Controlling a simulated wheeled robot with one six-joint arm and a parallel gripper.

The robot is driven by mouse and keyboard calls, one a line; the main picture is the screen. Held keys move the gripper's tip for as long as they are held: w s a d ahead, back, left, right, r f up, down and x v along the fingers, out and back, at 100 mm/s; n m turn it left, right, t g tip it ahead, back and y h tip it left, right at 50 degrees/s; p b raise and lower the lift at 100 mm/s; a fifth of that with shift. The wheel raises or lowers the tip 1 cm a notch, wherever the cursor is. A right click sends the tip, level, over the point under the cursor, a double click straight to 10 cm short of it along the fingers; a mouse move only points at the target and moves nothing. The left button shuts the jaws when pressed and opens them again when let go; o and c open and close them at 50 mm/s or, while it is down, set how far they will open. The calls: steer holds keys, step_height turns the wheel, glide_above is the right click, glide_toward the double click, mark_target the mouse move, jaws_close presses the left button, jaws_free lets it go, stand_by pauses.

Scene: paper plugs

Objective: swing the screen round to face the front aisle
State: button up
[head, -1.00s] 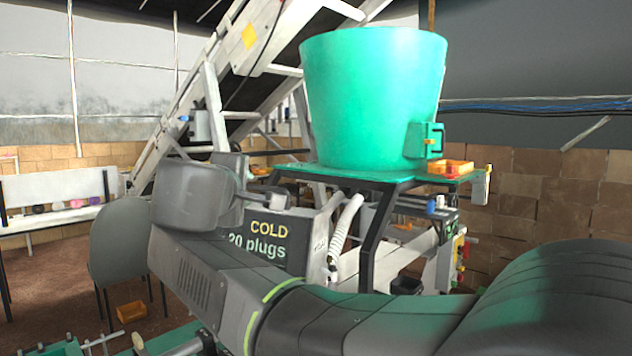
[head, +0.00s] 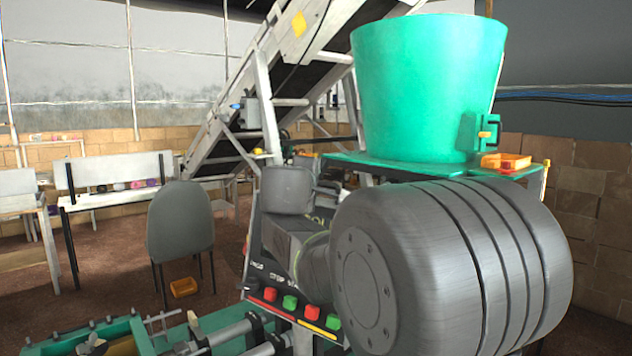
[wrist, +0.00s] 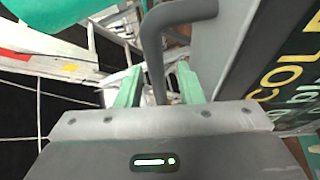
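The screen is a dark panel with yellow and pale lettering. In the wrist view the screen (wrist: 282,75) stands at the right, seen edge-on and close, with "COLD" partly readable. In the head view my arm hides most of it; a bit of the screen (head: 318,219) shows with a few letters. A grey tubular handle (wrist: 152,45) is bent beside the screen's frame. My gripper (wrist: 158,80) has its two green fingers apart, one on each side of the handle. A gap shows on both sides, so it is not closed on it. The fingers are not clear in the head view.
Below the screen is a panel with red and green buttons (head: 290,302). A green tub (head: 425,90) stands on a green stand behind it. A sloping conveyor (head: 235,140) rises at the back. A grey chair (head: 180,222) and an orange bin (head: 184,288) are on the floor at left.

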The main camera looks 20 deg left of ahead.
jaws_close()
